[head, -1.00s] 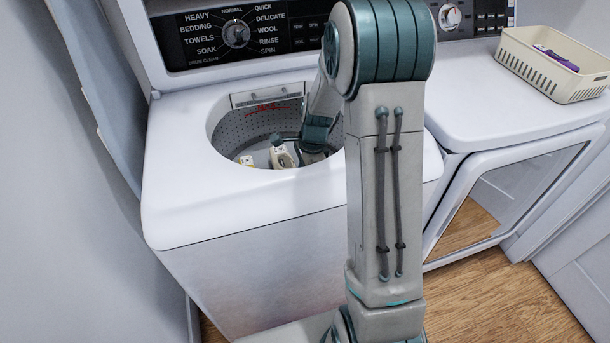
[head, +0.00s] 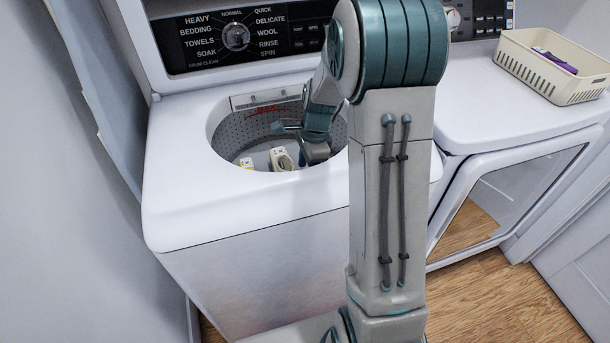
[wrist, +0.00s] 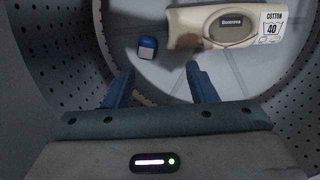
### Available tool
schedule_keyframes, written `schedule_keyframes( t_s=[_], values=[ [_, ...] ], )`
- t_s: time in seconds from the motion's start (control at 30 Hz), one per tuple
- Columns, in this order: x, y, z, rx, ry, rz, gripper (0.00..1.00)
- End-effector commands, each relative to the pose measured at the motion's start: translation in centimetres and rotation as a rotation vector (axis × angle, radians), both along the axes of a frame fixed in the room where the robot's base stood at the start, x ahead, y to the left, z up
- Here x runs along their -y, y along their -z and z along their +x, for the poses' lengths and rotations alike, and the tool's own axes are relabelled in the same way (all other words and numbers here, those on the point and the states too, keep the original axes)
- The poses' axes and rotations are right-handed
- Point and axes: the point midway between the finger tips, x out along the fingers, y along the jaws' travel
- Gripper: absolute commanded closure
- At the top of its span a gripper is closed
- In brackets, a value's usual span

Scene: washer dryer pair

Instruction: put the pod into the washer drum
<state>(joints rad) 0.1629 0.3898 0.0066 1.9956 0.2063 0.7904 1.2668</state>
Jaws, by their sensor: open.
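The washer drum (head: 240,130) is open at the top in the head view, and my arm reaches down into it. My gripper (wrist: 160,68) is inside the drum, its two blue fingers spread wide with nothing between them. A small blue block with a pale top, which looks like the pod (wrist: 147,47), lies on the drum floor beyond the fingertips in the wrist view, apart from them. I cannot make it out in the head view.
A beige item (wrist: 225,25) with a "COTTON 40" tag lies on the drum floor right of the pod. The dryer stands at right, with a cream basket (head: 550,75) holding a purple item on top.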

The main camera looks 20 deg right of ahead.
Motion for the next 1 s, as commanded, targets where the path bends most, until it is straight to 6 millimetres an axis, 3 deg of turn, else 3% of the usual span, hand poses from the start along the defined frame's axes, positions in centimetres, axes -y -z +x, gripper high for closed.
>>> schedule_keyframes(
  t_s=[0.03, 0.2, 0.4, 1.0],
  values=[
    [0.2, -1.4, 0.1, 0.006, 0.000, -0.001, 0.48],
    [0.7, -4.9, 0.1, 0.004, 0.000, -0.001, 0.48],
    [1.1, -7.4, 0.1, 0.002, -0.002, -0.001, 0.48],
    [1.2, -8.1, 0.0, 0.000, -0.001, 0.000, 0.48]
  ],
)
